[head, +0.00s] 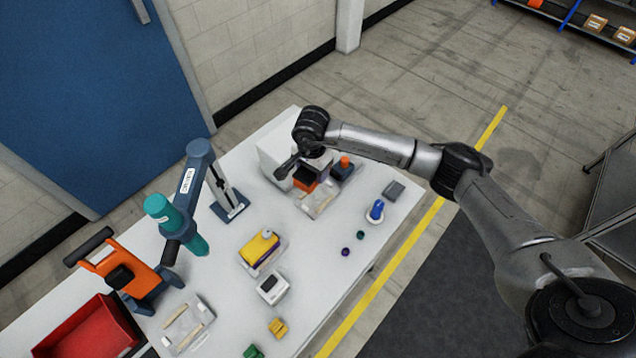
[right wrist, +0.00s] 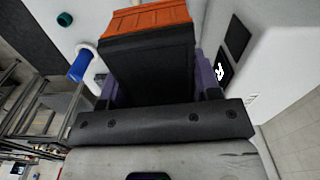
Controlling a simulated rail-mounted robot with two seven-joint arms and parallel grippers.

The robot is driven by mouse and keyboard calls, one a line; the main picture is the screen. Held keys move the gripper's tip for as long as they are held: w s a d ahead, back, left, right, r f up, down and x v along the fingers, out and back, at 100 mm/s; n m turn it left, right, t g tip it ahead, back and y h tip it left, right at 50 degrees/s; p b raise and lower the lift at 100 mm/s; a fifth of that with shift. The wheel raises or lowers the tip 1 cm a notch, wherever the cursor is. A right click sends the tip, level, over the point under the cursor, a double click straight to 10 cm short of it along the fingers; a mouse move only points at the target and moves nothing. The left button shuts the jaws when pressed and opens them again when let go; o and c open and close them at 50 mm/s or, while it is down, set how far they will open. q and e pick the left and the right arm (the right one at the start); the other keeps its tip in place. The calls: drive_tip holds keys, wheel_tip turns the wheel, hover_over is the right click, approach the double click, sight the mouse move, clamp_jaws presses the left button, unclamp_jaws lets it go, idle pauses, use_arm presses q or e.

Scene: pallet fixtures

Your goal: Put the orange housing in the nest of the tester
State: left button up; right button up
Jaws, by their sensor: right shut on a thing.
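The orange housing (head: 304,182) is in my right gripper (head: 303,170), at the front of the white tester (head: 277,152) at the far end of the table. In the right wrist view its orange end (right wrist: 147,18) shows beyond a dark block-like part that fills the space between my right gripper's fingers (right wrist: 152,80). The tester's white side and dark screen (right wrist: 224,70) are close on the right there. The nest is hidden behind the housing and gripper; I cannot tell whether the housing touches it. My left gripper is not in view.
An orange-topped dark blue piece (head: 344,166) stands just right of the housing. A blue cylinder on a white flange (head: 376,211) and a grey box (head: 394,190) lie farther right. A blue-and-teal press (head: 198,180), yellow block (head: 261,248) and red bin (head: 85,335) occupy the left and near table.

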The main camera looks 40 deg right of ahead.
use_arm(q)
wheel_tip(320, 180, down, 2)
drive_tip(key=shift+b, duration=0.65)
use_arm(e)
drive_tip(key=shift+m, duration=0.7)
drive_tip(key=f, duration=0.1)
drive_tip(key=d+f, duration=0.1)
drive_tip(key=f, duration=0.1)
drive_tip(key=d+f, duration=0.1)
drive_tip(key=shift+f, duration=0.2)
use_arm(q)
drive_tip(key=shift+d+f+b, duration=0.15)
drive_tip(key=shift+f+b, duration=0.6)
use_arm(e)
drive_tip(key=shift+f, duration=1.5)
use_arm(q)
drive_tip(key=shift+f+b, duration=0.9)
use_arm(e)
wheel_tip(320, 180, down, 2)
drive_tip(key=shift+f, duration=0.1)
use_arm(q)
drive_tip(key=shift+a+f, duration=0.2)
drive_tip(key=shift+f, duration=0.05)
use_arm(e)
drive_tip(key=shift+f, duration=0.25)
